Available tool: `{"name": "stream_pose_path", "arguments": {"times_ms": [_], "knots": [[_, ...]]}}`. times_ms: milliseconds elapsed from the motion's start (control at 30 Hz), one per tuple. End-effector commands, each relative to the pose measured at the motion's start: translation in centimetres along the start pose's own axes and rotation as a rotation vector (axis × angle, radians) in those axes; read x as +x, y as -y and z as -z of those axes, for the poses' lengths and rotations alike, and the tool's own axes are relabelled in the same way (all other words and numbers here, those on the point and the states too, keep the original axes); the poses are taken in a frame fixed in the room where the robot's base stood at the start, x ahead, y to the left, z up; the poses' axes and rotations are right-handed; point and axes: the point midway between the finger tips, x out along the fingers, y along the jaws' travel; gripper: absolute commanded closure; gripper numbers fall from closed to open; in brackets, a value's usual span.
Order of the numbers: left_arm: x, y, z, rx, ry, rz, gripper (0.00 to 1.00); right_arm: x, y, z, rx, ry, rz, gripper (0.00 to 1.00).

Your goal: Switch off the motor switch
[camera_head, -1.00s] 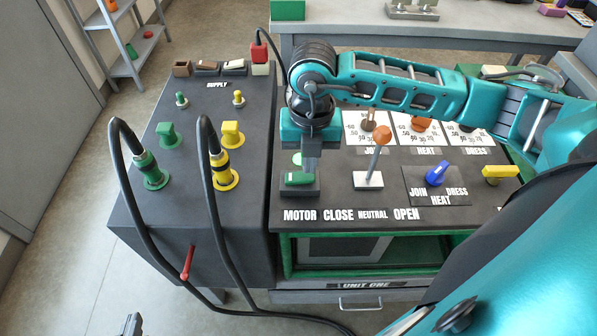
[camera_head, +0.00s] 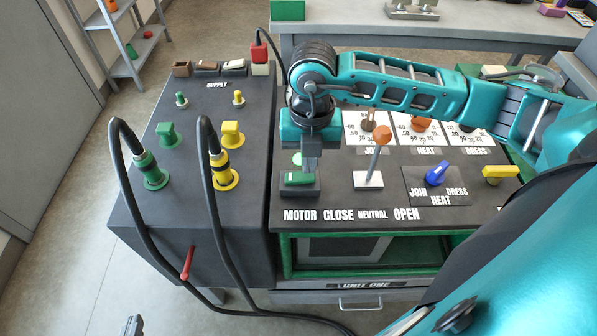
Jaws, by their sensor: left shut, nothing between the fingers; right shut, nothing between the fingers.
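The motor switch (camera_head: 298,179) is a green rocker on a dark raised base, above the word MOTOR at the left end of the black panel. My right gripper (camera_head: 310,167) is shut and empty, pointing down right at the rocker's far edge. I cannot tell whether its fingertips touch the rocker. A green round lamp or button behind the switch is partly hidden by the gripper. Only a small dark tip of my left gripper (camera_head: 133,325) shows at the bottom edge, shut and well away from the panel.
Right of the switch stand an orange-knobbed lever (camera_head: 377,150), a blue selector (camera_head: 437,172) and a yellow handle (camera_head: 500,173). The supply box (camera_head: 190,120) at left carries green and yellow plugs with looping black cables (camera_head: 207,165). My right arm covers part of the gauges.

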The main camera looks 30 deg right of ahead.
Motion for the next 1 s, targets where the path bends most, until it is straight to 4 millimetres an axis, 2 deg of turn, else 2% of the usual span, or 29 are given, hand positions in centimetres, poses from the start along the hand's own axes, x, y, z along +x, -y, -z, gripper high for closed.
{"name": "stream_pose_path", "arguments": {"times_ms": [1000], "knots": [[0.7, 0.0, -0.8, 0.001, -0.002, 0.001, 1.00, 1.4, 0.0, 0.0, 0.000, 0.000, 0.000, 1.00]]}}
